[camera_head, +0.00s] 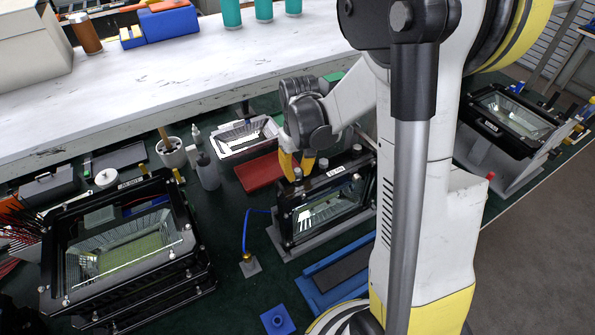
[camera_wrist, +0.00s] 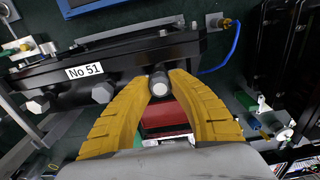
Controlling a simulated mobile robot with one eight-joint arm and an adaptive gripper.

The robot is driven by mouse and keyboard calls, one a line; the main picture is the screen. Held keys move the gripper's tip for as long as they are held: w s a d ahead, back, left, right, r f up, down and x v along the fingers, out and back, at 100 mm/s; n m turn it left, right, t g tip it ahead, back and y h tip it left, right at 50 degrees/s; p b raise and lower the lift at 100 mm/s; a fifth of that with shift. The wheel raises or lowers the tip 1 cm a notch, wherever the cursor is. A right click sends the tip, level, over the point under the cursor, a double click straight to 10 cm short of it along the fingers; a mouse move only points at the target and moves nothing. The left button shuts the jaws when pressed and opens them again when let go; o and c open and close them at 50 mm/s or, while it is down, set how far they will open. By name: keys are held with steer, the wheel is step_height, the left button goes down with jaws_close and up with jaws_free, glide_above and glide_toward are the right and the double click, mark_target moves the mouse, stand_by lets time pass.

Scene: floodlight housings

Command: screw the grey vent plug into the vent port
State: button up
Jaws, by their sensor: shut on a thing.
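My gripper (camera_head: 299,172) reaches down to the near-left end of the top edge of the black floodlight housing (camera_head: 284,220) in the middle of the bench. In the wrist view, the yellow fingers of my gripper (camera_wrist: 159,78) are shut on the grey vent plug (camera_wrist: 160,86), whose pale round end faces the camera. The plug is over or against the top of the housing (camera_wrist: 130,64), right of the label "No 51". The vent port is hidden beneath the plug and fingers, so I cannot tell how far the plug is seated.
Two grey hex-headed parts (camera_wrist: 103,92) stand beside the label. A blue cable (camera_head: 244,232) runs left of the housing. Stacked housings (camera_head: 190,273) stand left; another housing (camera_head: 478,105) stands right.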

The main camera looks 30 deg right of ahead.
mark_target(298, 171)
steer(key=o, duration=1)
steer(key=r, duration=1.2)
steer(key=shift+s, duration=0.2)
steer(key=shift+f, duration=0.1)
